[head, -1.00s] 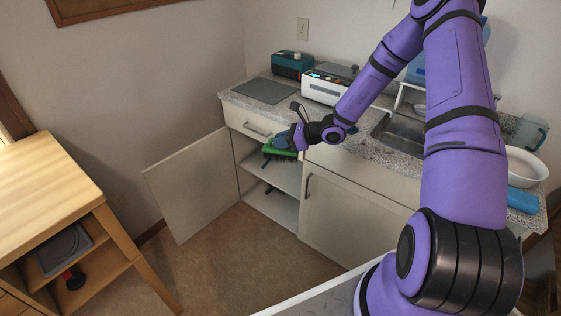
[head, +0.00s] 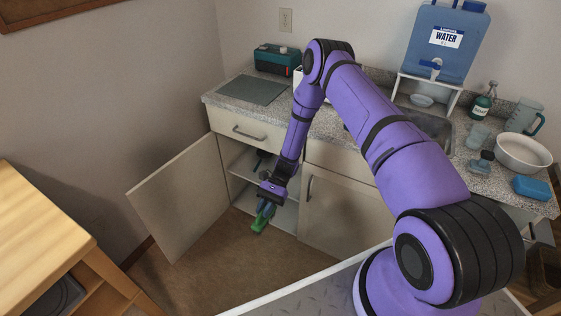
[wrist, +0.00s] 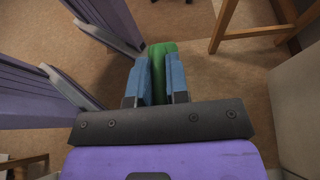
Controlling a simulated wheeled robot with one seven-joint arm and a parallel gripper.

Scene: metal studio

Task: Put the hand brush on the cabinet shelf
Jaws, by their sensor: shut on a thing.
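The green hand brush (head: 260,222) hangs in front of the open cabinet, below the shelf's level in the picture. My gripper (head: 267,207) points down and is shut on it. In the wrist view the brush's green part (wrist: 160,52) is between the two blue fingers of my gripper (wrist: 158,68); its bristles are not clearly seen. The cabinet shelf (head: 240,165) shows through the open doorway to the left of my forearm, which hides part of it. A dark object (head: 262,158) shows inside the cabinet; I cannot tell what it is.
The open cabinet door (head: 180,200) swings out on the left. A closed door (head: 335,215) is on the right. The counter (head: 225,98) above holds several things. A wooden table (head: 45,220) stands at the left. The floor (head: 215,265) before the cabinet is clear.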

